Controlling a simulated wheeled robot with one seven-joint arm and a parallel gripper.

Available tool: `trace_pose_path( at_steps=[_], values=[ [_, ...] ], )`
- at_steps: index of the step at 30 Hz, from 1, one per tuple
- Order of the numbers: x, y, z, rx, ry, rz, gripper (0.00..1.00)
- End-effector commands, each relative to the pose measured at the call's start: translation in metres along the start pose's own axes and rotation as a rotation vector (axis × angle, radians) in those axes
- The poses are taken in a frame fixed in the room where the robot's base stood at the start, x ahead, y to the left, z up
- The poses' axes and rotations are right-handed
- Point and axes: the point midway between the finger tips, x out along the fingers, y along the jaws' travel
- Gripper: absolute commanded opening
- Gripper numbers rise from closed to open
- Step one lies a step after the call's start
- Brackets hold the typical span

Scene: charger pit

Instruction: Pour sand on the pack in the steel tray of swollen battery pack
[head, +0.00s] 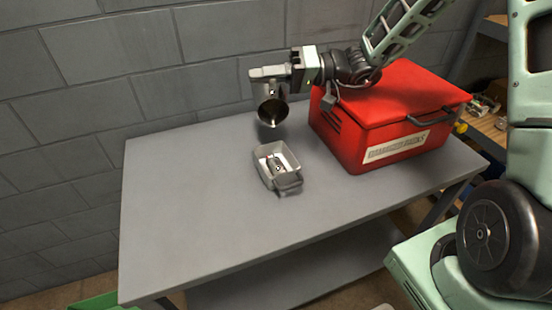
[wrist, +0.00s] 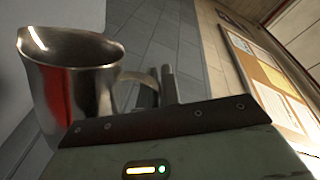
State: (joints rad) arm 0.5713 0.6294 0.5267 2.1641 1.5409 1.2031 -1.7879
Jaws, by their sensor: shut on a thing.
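The steel tray (head: 290,184) stands on the grey table, and a small pack (head: 275,165) with dark and light parts lies inside it. My gripper (head: 270,73) is above and behind the tray, shut on a shiny metal jug (head: 266,117). I cannot tell how much sand is in the jug, and no falling sand shows.
A red lidded box (head: 380,110) with a label and a black handle stands on the table (head: 200,220) right of the tray. A block wall (head: 150,60) runs behind. The left and front of the table are clear. A shelf (head: 490,125) stands at the right.

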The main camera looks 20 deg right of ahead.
Motion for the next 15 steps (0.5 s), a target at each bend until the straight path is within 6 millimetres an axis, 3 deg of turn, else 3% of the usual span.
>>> trace_pose_path(
  at_steps=[15],
  values=[
    [0.0002, -0.0014, 0.0057, -0.046, 0.002, 0.0, 0.0]
  ],
)
